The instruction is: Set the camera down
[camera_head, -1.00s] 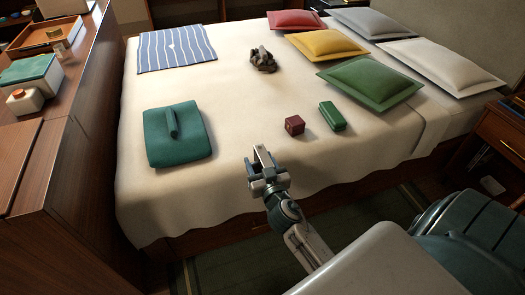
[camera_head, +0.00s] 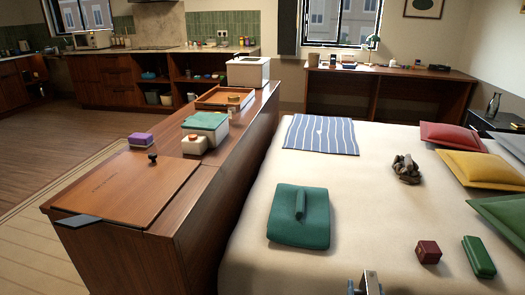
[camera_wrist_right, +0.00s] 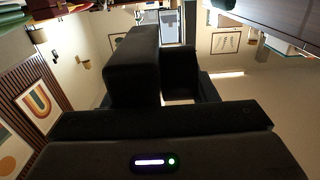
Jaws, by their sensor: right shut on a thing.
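My right gripper (camera_head: 366,283) shows only at the bottom edge of the head view, over the near side of the bed. In the right wrist view its dark fingers (camera_wrist_right: 160,75) stand close together. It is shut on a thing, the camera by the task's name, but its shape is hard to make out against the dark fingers. No other camera stands out in the head view. My left gripper is not in view.
The bed (camera_head: 375,210) holds a teal cushion-like thing (camera_head: 300,228), a striped cloth (camera_head: 321,134), a dark red box (camera_head: 428,252) and a green case (camera_head: 478,257). The long wooden cabinet (camera_head: 240,135) carries a board (camera_head: 130,185), a purple-topped block (camera_head: 141,139) and several containers.

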